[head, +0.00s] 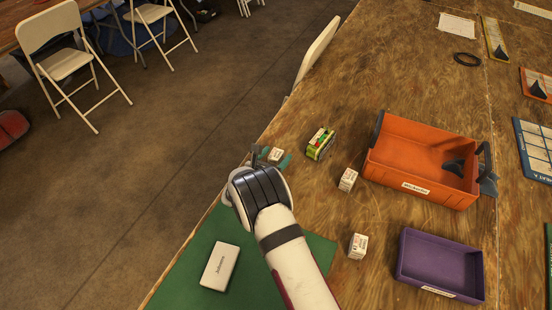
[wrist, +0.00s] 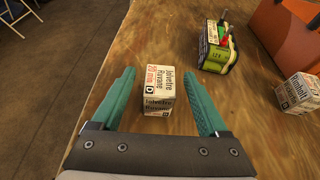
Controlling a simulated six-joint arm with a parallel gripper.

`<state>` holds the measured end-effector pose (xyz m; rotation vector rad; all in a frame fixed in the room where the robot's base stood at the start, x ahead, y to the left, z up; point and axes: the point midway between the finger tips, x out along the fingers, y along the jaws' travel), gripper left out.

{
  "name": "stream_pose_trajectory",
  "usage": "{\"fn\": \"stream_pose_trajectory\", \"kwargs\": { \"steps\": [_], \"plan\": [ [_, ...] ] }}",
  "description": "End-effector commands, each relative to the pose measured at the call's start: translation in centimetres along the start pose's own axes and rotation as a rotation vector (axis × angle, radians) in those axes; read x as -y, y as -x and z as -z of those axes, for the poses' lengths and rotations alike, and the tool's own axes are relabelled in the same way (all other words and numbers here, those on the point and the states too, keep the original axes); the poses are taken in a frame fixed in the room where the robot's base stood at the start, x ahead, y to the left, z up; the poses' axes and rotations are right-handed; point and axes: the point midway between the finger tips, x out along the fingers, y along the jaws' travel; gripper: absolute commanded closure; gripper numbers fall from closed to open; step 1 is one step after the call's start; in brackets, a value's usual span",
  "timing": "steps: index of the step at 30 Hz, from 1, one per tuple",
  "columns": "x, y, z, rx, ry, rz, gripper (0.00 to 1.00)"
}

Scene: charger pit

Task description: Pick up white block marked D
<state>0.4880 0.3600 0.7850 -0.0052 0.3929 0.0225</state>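The white block marked D (wrist: 157,90) stands on the wooden table between the two teal fingers of my gripper (wrist: 159,74). Its printed faces read "Jolvetre Ruvane" with 20 mm in red and a D mark. There is a gap between the block and each finger, narrower on the right. In the head view the block (head: 276,154) shows just beyond my wrist, with the fingers of my gripper (head: 276,158) on either side of it. My gripper is open and empty. How high the fingertips are above the table is hard to tell.
A green and yellow item (head: 320,143) stands to the right, and white blocks (head: 348,180) (head: 358,246) stand further right. A white case (head: 219,266) lies on the green mat (head: 182,283). The table's left edge is close.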

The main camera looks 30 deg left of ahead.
Motion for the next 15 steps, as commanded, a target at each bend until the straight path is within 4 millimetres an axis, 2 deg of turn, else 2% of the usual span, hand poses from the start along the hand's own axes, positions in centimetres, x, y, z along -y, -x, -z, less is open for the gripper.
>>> {"fn": "stream_pose_trajectory", "kwargs": {
  "steps": [1, 2, 12, 13, 15],
  "plan": [
    [0.0, 0.02, 0.0, 0.0, 0.0, 0.0, 0.3],
    [0.0, 0.02, -0.01, 0.0, 0.0, 0.0, 0.35],
    [0.0, 0.05, -0.01, 0.0, -0.001, 0.0, 0.96],
    [0.0, 0.05, -0.01, 0.0, -0.001, 0.0, 1.0],
    [0.0, 0.06, -0.01, 0.0, -0.001, 0.0, 1.0]
  ]
}}
